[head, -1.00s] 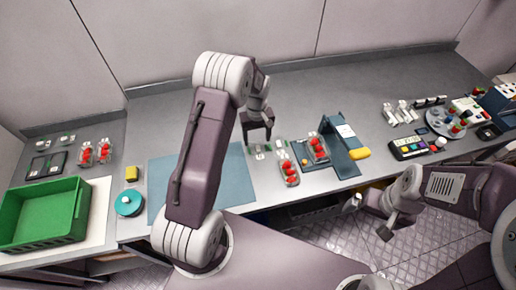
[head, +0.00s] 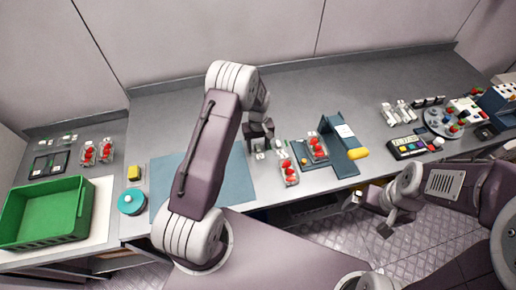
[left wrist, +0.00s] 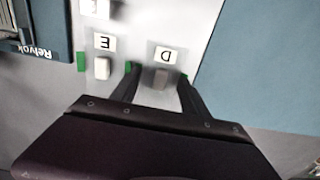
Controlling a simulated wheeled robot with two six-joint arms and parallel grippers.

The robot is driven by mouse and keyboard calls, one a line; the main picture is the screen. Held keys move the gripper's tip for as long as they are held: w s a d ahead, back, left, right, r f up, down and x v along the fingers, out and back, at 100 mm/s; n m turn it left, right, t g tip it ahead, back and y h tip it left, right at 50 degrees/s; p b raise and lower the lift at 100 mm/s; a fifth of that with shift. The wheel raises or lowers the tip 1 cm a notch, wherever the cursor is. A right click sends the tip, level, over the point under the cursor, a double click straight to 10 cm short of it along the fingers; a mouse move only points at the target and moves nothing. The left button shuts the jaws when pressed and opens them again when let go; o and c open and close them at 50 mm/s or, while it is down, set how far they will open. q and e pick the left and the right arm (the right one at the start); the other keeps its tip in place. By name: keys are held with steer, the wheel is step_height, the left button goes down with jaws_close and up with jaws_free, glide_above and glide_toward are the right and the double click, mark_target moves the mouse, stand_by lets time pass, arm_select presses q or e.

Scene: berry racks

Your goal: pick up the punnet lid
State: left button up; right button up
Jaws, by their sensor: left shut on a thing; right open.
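The punnet lid is a small clear piece with a pale knob (left wrist: 161,79) and green at its edge, beside a card marked D in the left wrist view. My left gripper (left wrist: 158,72) has one finger on each side of it and is shut on the lid. In the head view, my left gripper (head: 260,138) is low over the bench, and its fingers partly hide the lid. My right gripper (head: 372,212) is open and empty, off the bench's front edge. A similar lid with a white knob (left wrist: 102,68) lies beside a card marked E.
Punnets of red berries (head: 289,172) stand right of the gripper, beside a blue stand (head: 343,148). A blue mat (head: 240,182) lies to the left. A green crate (head: 45,212) stands at far left. The bench behind is clear.

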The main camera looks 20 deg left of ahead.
mark_target(260, 148)
arm_select(q)
steer(key=shift+w+r, duration=0.1)
steer(key=shift+r, duration=0.15)
steer(key=r, duration=0.1)
steer(key=r+b, duration=0.1)
steer(key=r, duration=0.2)
steer(key=shift+d, duration=0.35)
steer(key=s+d+r+b, duration=0.1)
steer(key=d+r+b, duration=0.1)
steer(key=d+r, duration=0.4)
steer(key=d, duration=0.4)
steer(key=shift+s+d+r, duration=0.25)
steer(key=shift+d+r, duration=0.05)
steer(key=shift+d, duration=0.1)
